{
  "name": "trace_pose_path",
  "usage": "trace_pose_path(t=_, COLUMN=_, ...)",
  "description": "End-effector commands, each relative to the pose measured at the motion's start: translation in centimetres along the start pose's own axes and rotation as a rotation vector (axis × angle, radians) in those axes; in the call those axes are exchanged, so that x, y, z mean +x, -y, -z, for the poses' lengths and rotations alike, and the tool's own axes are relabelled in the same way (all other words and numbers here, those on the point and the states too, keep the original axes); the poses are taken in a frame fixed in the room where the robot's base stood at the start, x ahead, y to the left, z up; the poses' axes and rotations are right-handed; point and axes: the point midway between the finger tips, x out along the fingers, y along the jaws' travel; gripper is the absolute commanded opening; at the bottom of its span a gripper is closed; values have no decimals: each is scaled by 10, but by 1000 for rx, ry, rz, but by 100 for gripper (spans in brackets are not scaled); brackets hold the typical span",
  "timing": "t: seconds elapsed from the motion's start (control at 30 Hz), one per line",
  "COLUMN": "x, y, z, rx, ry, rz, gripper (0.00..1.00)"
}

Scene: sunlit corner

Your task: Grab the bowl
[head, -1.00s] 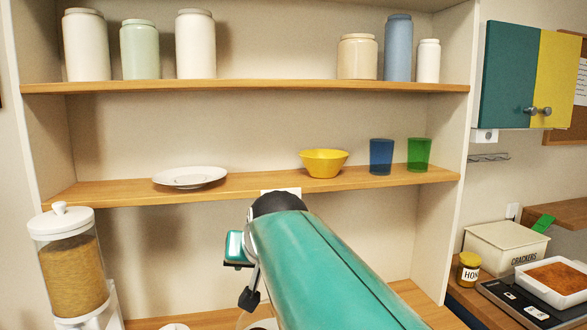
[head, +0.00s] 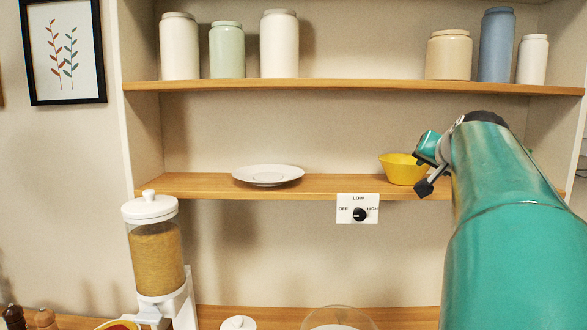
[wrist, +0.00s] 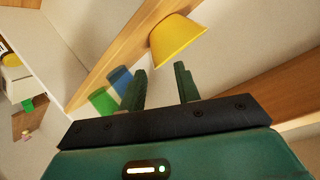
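The yellow bowl (head: 402,170) stands upright on the middle wooden shelf, its right side hidden behind my arm in the head view. In the wrist view the bowl (wrist: 174,42) is ahead of the fingers, apart from them. My gripper (wrist: 160,84) is open and empty, its two dark green fingers spread with a gap between them. In the head view my arm covers the fingers, and only the teal wrist part shows, near the bowl's right side.
A white plate (head: 268,175) lies left of the bowl on the shelf (head: 330,186). A blue cup (wrist: 121,78) and a green cup (wrist: 103,99) show in the wrist view. Several jars stand on the upper shelf (head: 340,87). A dial panel (head: 357,209) hangs at the shelf's front edge.

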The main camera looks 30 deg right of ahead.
Motion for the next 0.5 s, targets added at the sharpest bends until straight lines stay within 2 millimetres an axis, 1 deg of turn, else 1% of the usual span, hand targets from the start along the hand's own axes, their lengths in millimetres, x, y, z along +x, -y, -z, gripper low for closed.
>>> trace_pose_path(t=0.03, x=-1, y=-8, z=13, rx=12, ry=-23, rz=-6, gripper=32)
trace_pose_path(t=0.1, x=-2, y=-14, z=24, rx=23, ry=-43, rz=-7, gripper=32)
trace_pose_path(t=0.2, x=-3, y=-19, z=32, rx=31, ry=-59, rz=-8, gripper=32)
trace_pose_path(t=0.27, x=1, y=-19, z=33, rx=32, ry=-61, rz=-8, gripper=32)
trace_pose_path(t=0.37, x=15, y=-19, z=33, rx=32, ry=-60, rz=-8, gripper=32)
trace_pose_path(t=0.5, x=42, y=-19, z=34, rx=33, ry=-59, rz=-7, gripper=32)
